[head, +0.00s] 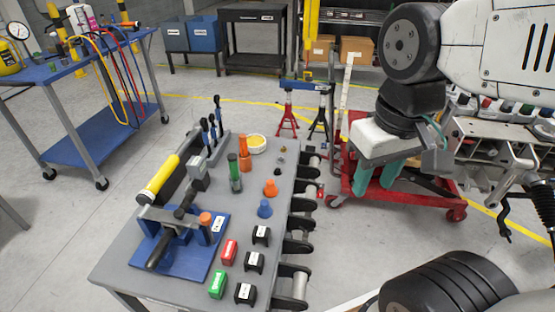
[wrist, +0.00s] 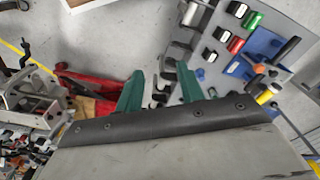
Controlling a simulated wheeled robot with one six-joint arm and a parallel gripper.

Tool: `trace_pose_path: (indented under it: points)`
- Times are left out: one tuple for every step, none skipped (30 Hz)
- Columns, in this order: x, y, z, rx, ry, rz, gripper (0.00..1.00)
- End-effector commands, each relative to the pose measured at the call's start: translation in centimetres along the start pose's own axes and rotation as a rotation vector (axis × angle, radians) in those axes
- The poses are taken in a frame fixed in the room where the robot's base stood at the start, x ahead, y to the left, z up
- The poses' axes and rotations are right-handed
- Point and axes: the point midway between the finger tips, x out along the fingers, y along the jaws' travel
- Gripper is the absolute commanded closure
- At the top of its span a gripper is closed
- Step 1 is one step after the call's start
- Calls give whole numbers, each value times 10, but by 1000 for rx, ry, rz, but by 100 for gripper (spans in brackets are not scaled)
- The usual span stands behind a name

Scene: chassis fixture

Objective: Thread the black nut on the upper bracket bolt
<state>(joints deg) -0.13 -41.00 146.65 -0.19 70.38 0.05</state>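My gripper (head: 384,182) hangs to the right of the grey table in the head view, beside the red stand. Its two green fingers (wrist: 158,88) are spread apart in the wrist view, and nothing is held between them. Small dark pieces (head: 281,149) lie near the far right edge of the table; one may be the black nut, but they are too small to tell. A metal frame with brackets (head: 480,135) stands at the right, partly behind my arm. I cannot make out the upper bracket bolt.
A red stand (head: 440,195) is under my gripper. A blue cart (head: 75,130) stands left.

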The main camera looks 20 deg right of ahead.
Motion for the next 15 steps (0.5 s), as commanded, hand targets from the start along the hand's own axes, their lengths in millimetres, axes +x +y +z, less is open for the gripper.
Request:
trace_pose_path:
  points:
    - [6, -1, -5, -4, -39, 0, 62]
    - [9, -1, -9, -6, -60, 0, 62]
    - [12, -2, -15, -7, -89, 0, 62]
    - [15, -2, -22, -9, -110, 0, 62]
    - [18, -2, -29, -9, -129, 0, 62]
    - [22, -3, -40, 1, -151, 1, 62]
    - [25, -3, -48, 16, -165, 2, 62]
    - [28, -4, -56, 37, -180, 5, 62]
    - [33, -5, -69, 70, -194, 9, 62]
    - [37, -5, -78, 99, -204, 12, 62]
    - [42, -6, -88, 132, -214, 17, 62]
    - [48, -7, -101, 179, -225, 23, 62]
    - [53, -8, -111, 218, -232, 29, 62]
    - [59, -8, -121, 260, -239, 35, 62]
    - [67, -10, -134, 319, -246, 44, 62]
